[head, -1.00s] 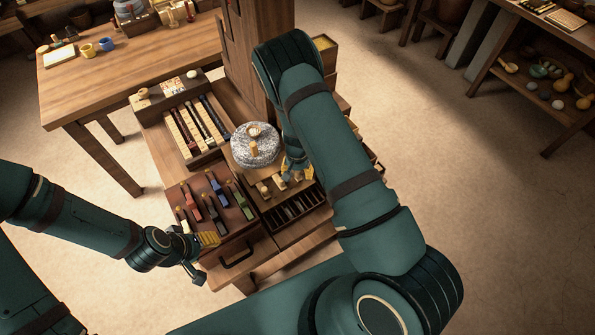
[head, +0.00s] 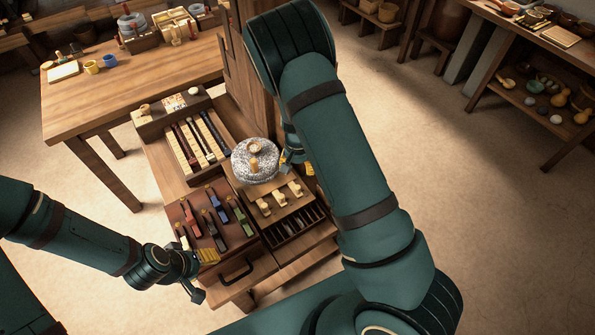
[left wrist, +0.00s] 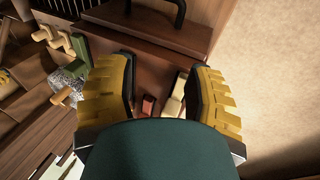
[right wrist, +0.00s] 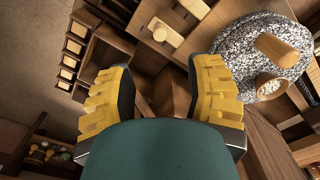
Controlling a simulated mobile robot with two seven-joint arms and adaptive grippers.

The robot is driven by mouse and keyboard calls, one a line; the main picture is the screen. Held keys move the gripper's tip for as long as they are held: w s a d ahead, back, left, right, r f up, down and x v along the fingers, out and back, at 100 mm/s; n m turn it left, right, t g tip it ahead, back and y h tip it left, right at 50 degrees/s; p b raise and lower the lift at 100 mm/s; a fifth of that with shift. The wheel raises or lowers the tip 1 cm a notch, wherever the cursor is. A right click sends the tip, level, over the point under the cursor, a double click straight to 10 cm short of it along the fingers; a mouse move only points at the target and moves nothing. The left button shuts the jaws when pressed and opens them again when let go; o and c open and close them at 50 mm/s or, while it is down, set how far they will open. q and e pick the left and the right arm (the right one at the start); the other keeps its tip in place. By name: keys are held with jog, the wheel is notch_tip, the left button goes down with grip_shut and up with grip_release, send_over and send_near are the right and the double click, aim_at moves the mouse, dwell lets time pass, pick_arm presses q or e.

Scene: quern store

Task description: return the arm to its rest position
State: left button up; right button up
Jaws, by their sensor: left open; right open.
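My right arm crosses the head view, its dark green forearm partly covering the bench. My right gripper (head: 292,162) is at the right side of the round speckled quern stone (head: 255,163), partly hidden by the arm. In the right wrist view its yellow fingers (right wrist: 163,72) stand apart with nothing between them. The quern (right wrist: 260,38) shows there at upper right. My left gripper (head: 204,262) is low over the front left of the bench, beside the brown tool board (head: 197,207). In the left wrist view its fingers (left wrist: 168,78) are spread and empty.
Pale wooden pegs (head: 279,196) sit on a strip in front of the quern, above a slotted rack (head: 293,226). A tool tray (head: 200,140) lies behind the board. A wooden table (head: 135,75) stands at back left.

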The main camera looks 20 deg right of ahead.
dwell(0.5)
jog(key=s+a+f+n, duration=0.25)
jog(key=s+f, duration=0.25)
jog(key=s, duration=0.4)
jog(key=s+a+r+n+t+y, duration=0.1)
jog(key=s+a+y, duration=0.1)
jog(key=a, duration=0.3)
jog(key=s+a+r+n+t+y, duration=0.1)
jog(key=s+a+n+y, duration=0.1)
jog(key=s+a, duration=0.3)
jog(key=shift+a+r, duration=0.25)
jog(key=shift+a, duration=0.25)
jog(key=shift+o, duration=0.3)
jog(key=shift+w, duration=0.1)
